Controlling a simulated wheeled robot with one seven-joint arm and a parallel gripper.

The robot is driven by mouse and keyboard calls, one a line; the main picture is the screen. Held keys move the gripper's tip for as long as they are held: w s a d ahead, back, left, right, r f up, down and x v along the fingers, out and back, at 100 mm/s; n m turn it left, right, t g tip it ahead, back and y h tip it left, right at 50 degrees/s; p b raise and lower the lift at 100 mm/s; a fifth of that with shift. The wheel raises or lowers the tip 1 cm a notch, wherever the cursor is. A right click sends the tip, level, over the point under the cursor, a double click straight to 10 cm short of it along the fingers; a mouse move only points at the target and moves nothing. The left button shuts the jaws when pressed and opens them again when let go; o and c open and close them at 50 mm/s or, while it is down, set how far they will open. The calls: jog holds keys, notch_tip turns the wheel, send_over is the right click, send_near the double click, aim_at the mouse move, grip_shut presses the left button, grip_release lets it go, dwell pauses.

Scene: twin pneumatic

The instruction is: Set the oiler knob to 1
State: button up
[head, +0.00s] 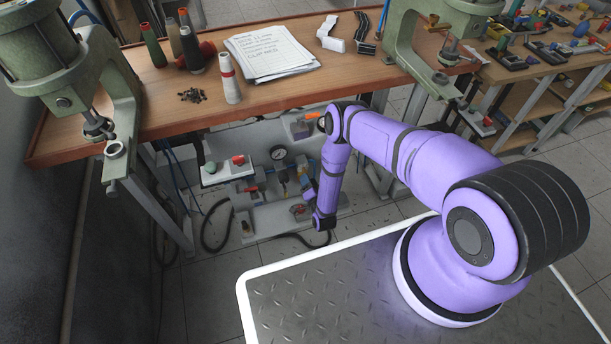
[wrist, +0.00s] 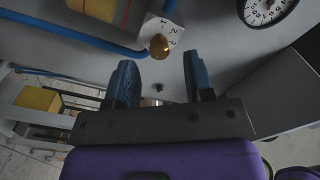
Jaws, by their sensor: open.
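The oiler knob (wrist: 159,46) is a small brass-coloured knob at the edge of a white dial plate (wrist: 167,29) in the wrist view. The plate carries small dark digits, among them a 1 and a 2. Which digit the knob points to is too small to tell. My gripper (wrist: 158,70) is open, its two dark blue fingers apart with nothing between them. The knob lies just beyond the fingertips, roughly centred between them, and looks untouched. In the head view the knob cannot be made out behind my arm.
A blue hose (wrist: 75,32) runs close left of the knob. The wooden workbench (head: 185,120) overhangs the pneumatic panel from above.

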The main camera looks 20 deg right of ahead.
aim_at(304, 171)
jog(key=shift+w, duration=1.7)
jog(key=shift+d, duration=0.1)
grip_shut()
jog(key=shift+s+n, duration=0.1)
jog(key=shift+n, duration=9.8)
